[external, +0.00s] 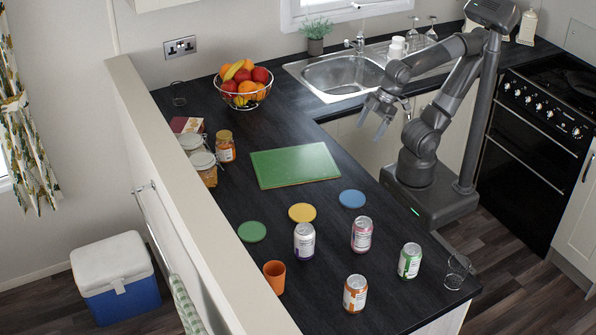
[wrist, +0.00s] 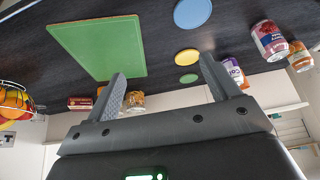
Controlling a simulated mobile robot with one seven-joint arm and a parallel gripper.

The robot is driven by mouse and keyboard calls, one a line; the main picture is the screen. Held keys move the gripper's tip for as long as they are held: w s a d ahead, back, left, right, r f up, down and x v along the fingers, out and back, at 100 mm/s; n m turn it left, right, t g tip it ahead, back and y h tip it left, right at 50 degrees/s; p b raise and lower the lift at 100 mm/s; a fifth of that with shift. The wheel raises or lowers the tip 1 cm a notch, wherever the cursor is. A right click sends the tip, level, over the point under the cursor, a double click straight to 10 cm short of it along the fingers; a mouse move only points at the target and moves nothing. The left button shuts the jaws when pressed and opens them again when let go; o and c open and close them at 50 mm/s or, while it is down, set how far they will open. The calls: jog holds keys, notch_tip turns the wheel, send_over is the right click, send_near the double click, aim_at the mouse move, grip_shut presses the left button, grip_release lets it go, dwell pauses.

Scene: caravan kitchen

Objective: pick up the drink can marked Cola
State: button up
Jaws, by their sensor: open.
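Several drink cans stand upright on the dark counter. In the external view they are a purple-banded can (external: 304,242), a pink-red can (external: 361,235), a green can (external: 409,261) and an orange can (external: 355,294). Their lettering is too small there to read. In the wrist view the purple can (wrist: 235,72), partly behind a finger, shows lettering that seems to start "Co"; I cannot be sure it says Cola. The red can (wrist: 268,40) and orange can (wrist: 299,57) also show. My gripper (external: 371,128) is open and empty, raised well away from the cans; its fingers show in the wrist view (wrist: 162,68).
A green board (external: 295,165) and blue (external: 352,198), yellow (external: 302,212) and green (external: 252,231) discs lie flat. An orange cup (external: 274,277) and a clear glass (external: 457,271) stand near the cans. Jars (external: 204,168) and a fruit basket (external: 244,86) are farther back.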

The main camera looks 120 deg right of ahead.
jog(key=w+a+r, duration=0.3)
jog(key=w, duration=0.6)
jog(key=m+h, duration=0.1)
jog(key=m, duration=0.1)
send_near(304, 239)
jog(key=d+f, duration=0.1)
jog(key=s+d+f, duration=0.1)
jog(key=shift+d+f+g, duration=0.25)
jog(key=shift+d+g, duration=0.1)
jog(key=shift+g, duration=0.05)
jog(key=x, duration=1)
jog(key=shift+a+f, duration=0.1)
jog(key=shift+f, duration=0.15)
jog(key=shift+c, duration=0.2)
jog(key=shift+r, duration=0.1)
jog(key=c, duration=1.2)
